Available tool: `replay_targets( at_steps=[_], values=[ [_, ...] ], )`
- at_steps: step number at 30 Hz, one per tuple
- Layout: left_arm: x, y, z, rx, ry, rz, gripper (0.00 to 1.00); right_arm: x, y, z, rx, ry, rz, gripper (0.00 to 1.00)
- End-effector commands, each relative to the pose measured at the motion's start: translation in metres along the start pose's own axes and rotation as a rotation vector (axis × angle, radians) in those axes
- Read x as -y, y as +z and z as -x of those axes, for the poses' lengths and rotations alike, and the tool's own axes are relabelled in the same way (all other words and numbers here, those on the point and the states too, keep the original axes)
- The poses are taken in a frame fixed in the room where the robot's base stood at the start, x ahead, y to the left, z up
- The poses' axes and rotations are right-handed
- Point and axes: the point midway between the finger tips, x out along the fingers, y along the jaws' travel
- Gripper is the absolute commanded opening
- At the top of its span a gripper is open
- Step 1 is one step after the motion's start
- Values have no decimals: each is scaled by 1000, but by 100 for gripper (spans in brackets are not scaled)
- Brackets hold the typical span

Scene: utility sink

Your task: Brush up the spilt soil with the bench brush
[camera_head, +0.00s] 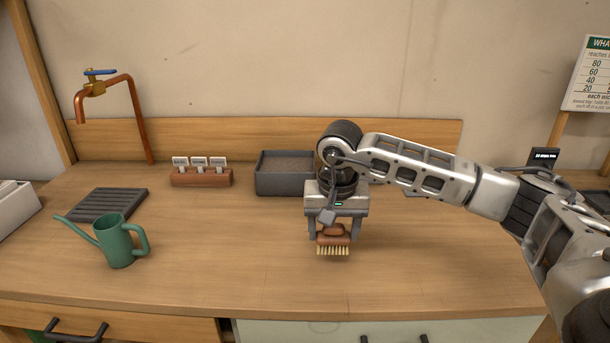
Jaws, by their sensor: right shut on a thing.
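The bench brush (334,240) has a reddish-brown wooden body and pale bristles pointing down. My right gripper (334,229) is shut on its body, one finger on each side. The bristle tips are at or just above the wooden bench top (230,265); I cannot tell whether they touch. No spilt soil is clearly visible on the bench. The gripper and brush hide the patch behind them. A dark grey tray (285,184) with a brownish inside stands behind the brush, to the left of the gripper. My left gripper is not in view.
A green watering can (119,243) stands at the left, before a dark ribbed mat (106,205). A wooden block with white labels (201,178) is left of the tray. A copper tap (136,115) rises at the back left. The bench's middle left is clear.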

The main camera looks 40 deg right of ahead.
Motion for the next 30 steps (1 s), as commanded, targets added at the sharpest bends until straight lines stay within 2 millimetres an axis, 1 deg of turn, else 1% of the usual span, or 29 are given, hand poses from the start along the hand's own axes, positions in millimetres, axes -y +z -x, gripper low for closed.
replay_targets(
  at_steps=[1,3,9,12,20,30],
  values=[
    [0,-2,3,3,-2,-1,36,-1,-2,9,-2,-1,-2,42],
    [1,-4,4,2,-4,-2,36,-2,-3,15,-2,0,-4,42],
    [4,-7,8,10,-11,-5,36,-5,-5,31,-3,0,-9,42],
    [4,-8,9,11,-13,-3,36,-6,-6,36,-2,0,-11,42],
    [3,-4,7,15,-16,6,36,-6,-6,38,-2,0,-12,42],
    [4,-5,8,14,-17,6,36,-6,-6,38,-2,0,-12,42]
  ],
)
